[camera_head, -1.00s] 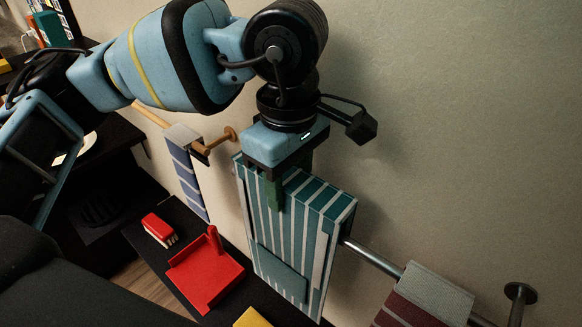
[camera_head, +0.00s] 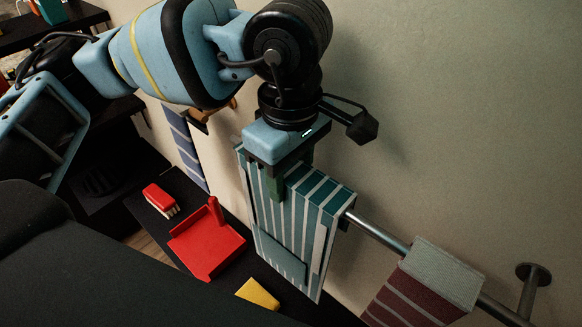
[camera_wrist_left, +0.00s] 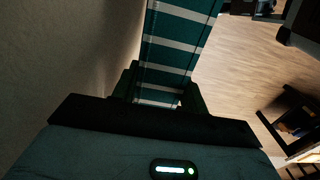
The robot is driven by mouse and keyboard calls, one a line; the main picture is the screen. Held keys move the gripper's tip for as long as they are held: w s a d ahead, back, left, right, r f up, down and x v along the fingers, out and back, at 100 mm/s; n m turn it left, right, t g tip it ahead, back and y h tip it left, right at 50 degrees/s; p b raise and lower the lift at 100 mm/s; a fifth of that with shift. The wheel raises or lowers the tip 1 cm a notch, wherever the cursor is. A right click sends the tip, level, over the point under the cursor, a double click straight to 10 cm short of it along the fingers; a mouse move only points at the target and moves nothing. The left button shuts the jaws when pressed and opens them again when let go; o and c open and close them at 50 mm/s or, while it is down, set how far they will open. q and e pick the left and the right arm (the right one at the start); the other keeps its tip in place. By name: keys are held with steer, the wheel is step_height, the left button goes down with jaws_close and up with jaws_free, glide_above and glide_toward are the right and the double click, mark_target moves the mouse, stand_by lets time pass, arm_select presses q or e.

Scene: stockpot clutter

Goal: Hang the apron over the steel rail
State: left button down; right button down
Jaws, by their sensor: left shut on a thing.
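The apron (camera_head: 290,222) is teal with white stripes and hangs in folds below my left gripper (camera_head: 284,182), its top spread like a ridge. My left gripper is shut on its upper edge; the apron also shows between the fingers in the left wrist view (camera_wrist_left: 178,45). The steel rail (camera_head: 378,233) runs along the wall and comes out at the apron's right end, close under its top fold. The stretch of rail behind or under the apron is hidden, so I cannot tell whether the cloth rests on it. My right gripper is not in view.
A maroon striped cloth (camera_head: 420,290) hangs on the rail to the right, near the wall bracket (camera_head: 533,273). A blue striped cloth (camera_head: 186,148) hangs at the left. Below are a red tray (camera_head: 207,245), a red brush (camera_head: 160,199) and a yellow item (camera_head: 258,294).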

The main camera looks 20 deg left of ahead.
arm_select(q)
steer(key=c, duration=0.7)
jaws_free()
steer(key=shift+r, duration=3.95)
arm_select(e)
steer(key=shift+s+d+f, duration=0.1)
